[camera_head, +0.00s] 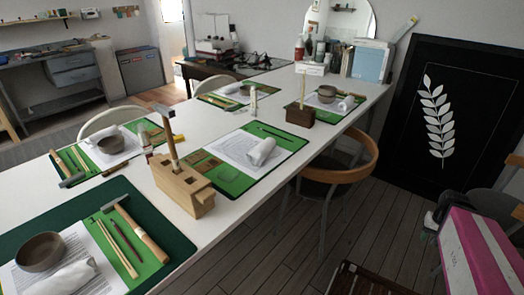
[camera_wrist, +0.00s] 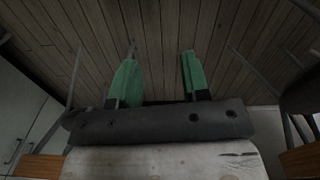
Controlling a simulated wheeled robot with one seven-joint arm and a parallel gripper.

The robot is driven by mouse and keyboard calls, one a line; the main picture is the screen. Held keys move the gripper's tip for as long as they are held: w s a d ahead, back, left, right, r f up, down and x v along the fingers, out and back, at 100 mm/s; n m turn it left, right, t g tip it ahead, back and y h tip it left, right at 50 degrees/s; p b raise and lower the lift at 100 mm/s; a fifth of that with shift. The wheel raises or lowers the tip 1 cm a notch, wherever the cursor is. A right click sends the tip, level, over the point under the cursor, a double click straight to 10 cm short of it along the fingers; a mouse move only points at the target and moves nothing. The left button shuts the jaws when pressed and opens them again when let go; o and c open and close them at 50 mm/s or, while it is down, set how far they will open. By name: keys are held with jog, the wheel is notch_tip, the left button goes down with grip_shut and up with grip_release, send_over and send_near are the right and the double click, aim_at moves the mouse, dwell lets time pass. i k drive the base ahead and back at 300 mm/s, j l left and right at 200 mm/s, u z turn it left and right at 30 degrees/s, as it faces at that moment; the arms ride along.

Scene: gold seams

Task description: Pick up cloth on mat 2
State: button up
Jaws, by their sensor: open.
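Several green mats lie along a long white table in the head view, each with papers and a pale rolled cloth. No numbers are readable, so I cannot tell which mat is mat 2. One cloth (camera_head: 261,151) lies on papers on the middle mat (camera_head: 232,185). Another cloth (camera_head: 66,279) lies beside a grey bowl (camera_head: 40,252) on the front mat (camera_head: 178,247). A third cloth (camera_head: 346,104) is on the back right mat (camera_head: 325,117). My gripper (camera_wrist: 160,58) shows only in the wrist view, green fingers apart and empty, over plank floor away from the cloths.
A wooden tool block (camera_head: 183,188) with an upright hammer stands between the front and middle mats. A smaller dark block (camera_head: 300,115) stands farther back. A wooden-backed chair (camera_head: 340,160) is against the table's right side.

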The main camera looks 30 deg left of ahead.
aim_at(259, 154)
jog(key=u, duration=2)
jog(key=l+u, duration=0.3)
jog(key=l, duration=0.3)
jog(key=l+u, duration=0.3)
jog(key=l, duration=0.3)
jog(key=k+l+u, duration=0.1)
jog(key=l+u, duration=0.25)
jog(key=l, duration=0.25)
jog(key=k+l, duration=0.15)
jog(key=k, duration=0.25)
jog(key=i+l+u, duration=0.2)
jog(key=i, duration=0.2)
